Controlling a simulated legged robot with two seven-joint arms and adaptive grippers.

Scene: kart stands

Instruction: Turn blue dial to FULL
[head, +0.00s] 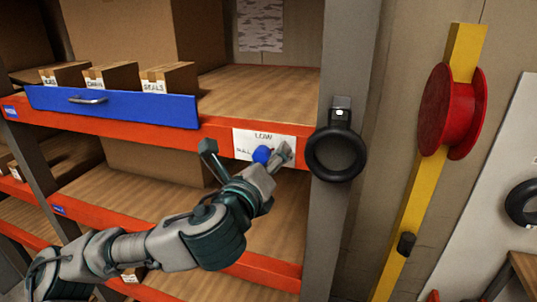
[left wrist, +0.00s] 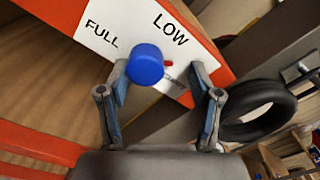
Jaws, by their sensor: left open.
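The blue dial (head: 262,154) is a round knob on a white label plate (head: 240,141) fixed to the orange shelf beam. In the left wrist view the dial (left wrist: 145,64) has a red mark (left wrist: 168,63) at its right side, pointing away from FULL, between LOW and a third word that is partly hidden. FULL (left wrist: 102,35) is printed left of the dial and LOW (left wrist: 171,29) above it. My left gripper (head: 247,152) is open, its fingers on either side of the dial; the left finger looks close to it, but contact cannot be told. My right gripper is not in view.
A blue drawer front (head: 115,107) with a handle and several small boxes (head: 110,76) are to the left. A black ring (head: 335,154) hangs on the grey post right of the plate. A red spool (head: 452,110) sits on a yellow post farther right.

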